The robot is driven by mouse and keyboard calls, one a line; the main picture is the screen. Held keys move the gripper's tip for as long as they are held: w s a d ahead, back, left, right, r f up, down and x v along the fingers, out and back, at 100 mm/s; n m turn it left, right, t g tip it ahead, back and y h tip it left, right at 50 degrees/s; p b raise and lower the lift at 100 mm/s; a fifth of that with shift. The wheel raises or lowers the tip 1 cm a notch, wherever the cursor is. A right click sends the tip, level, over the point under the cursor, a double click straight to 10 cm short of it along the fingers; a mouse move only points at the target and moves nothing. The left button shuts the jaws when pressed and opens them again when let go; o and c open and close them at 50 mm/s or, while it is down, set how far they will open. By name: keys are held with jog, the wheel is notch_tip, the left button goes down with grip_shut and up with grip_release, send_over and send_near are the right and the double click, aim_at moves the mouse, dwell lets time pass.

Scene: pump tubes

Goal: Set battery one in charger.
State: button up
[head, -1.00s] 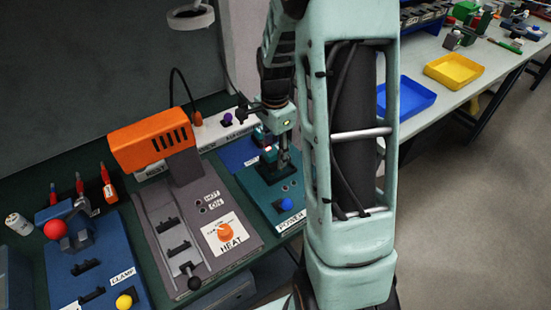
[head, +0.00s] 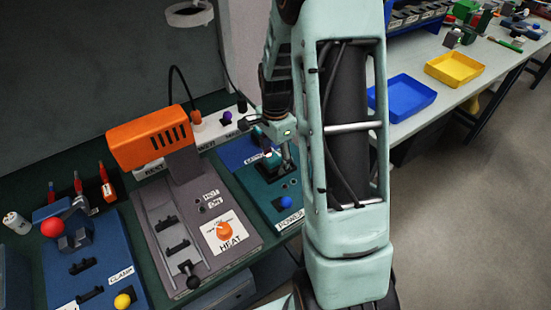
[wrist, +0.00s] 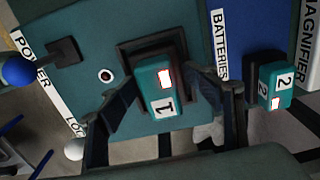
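Battery one (wrist: 158,90), a teal block marked "1" with a red-lit window, stands at a dark-framed socket (wrist: 128,50) on the teal POWER board (wrist: 85,85). How deep it sits is hidden. My gripper (wrist: 165,80) is around it, one dark finger on each side. The fingers look spread, with a gap at least on the right side. In the head view my gripper (head: 285,152) points down over the POWER board (head: 268,190), partly hidden by my arm.
Battery two (wrist: 275,85) stands on the blue BATTERIES board (wrist: 245,35), close to my right finger. A blue knob (wrist: 18,70) is on the POWER board's other side. In the head view, the orange-topped HEAT station (head: 152,138) stands left of the board.

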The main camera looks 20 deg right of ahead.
aim_at(276, 155)
jog(key=shift+s, duration=0.1)
dwell(0.3)
notch_tip(276, 155, up, 13)
jog(key=p, duration=0.1)
dwell(0.3)
dwell(0.4)
